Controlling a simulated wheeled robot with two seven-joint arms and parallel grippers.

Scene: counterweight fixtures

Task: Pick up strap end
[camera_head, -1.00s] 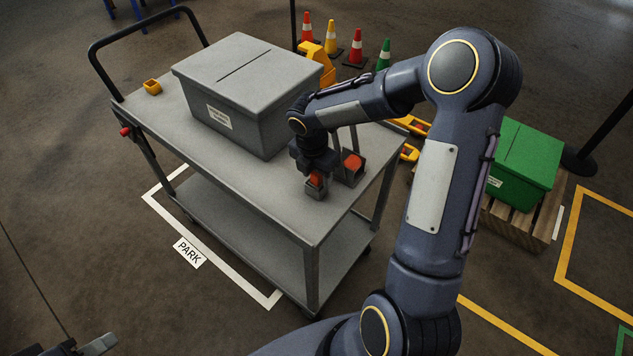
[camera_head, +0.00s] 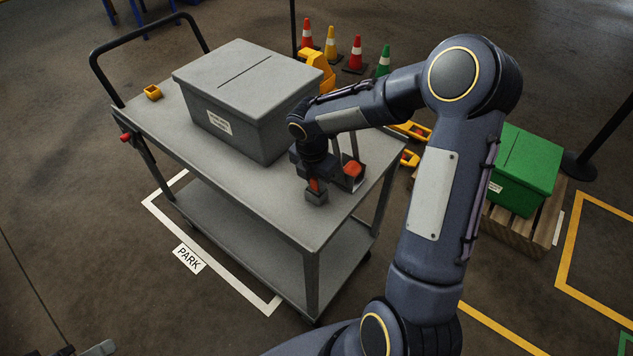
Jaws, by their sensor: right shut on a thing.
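My right gripper (camera_head: 315,178) points down over the near right part of the grey cart's top (camera_head: 255,190). It is shut on a small orange-red piece, which I take to be the strap end (camera_head: 314,186). The piece is just above a small grey block-like holder (camera_head: 316,198); whether they touch is unclear, and the fingers partly hide it.
A grey lidded box (camera_head: 245,85) stands on the cart, close to my right forearm. A small yellow holder (camera_head: 153,92) sits at the cart's left corner. A green box (camera_head: 525,165) stands on a pallet at right. Several cones stand behind. The cart's near top is clear.

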